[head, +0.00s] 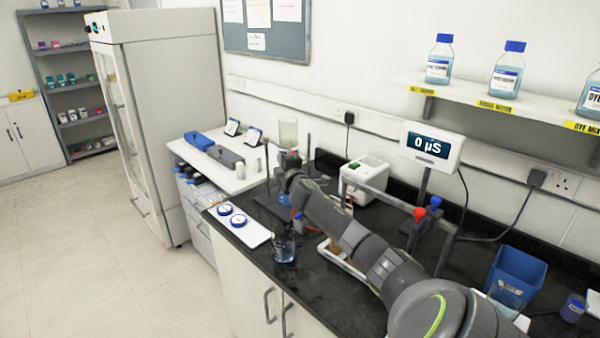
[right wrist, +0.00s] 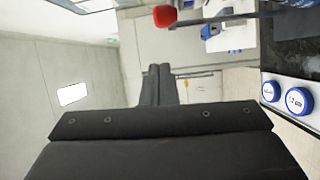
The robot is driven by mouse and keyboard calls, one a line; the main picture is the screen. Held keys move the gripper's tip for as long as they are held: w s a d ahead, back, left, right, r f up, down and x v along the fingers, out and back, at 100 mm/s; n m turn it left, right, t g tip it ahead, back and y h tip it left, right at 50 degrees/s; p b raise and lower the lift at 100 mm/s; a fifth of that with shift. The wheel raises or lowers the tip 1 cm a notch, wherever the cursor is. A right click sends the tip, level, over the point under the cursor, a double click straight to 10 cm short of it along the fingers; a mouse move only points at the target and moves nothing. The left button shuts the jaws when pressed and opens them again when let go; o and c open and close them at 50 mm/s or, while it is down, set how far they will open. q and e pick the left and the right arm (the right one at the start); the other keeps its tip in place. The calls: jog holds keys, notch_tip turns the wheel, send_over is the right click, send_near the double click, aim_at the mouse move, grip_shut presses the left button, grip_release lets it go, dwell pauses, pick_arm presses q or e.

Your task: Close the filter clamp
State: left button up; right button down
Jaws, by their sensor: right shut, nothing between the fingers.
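The filter unit stands at the back of the bench, with a clear glass funnel (head: 288,132) on top. The middle of the unit, where the clamp sits, is mostly hidden behind my right arm, so I cannot tell the clamp's state. My right gripper (head: 284,178) is in front of the unit at the end of the arm reaching from the lower right. In the right wrist view its fingers (right wrist: 160,72) are together and empty. A red knob (right wrist: 165,15) shows just above the fingertips there, apart from them; I cannot tell if it belongs to the clamp. My left gripper is out of view.
A white tray with two blue-lidded dishes (head: 230,214) lies at the bench's front-left edge, near a beaker of blue liquid (head: 284,247). Right of the arm are a meter (head: 431,145), a red knob (head: 420,214) and a blue bin (head: 516,277).

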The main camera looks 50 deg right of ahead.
pick_arm(q)
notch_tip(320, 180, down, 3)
jog(key=b, duration=0.3)
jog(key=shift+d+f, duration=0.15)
pick_arm(e)
jog(key=s+d, duration=0.1)
jog(key=s, duration=0.8)
jog(key=shift+d+f, duration=0.15)
jog(key=shift+f, duration=0.1)
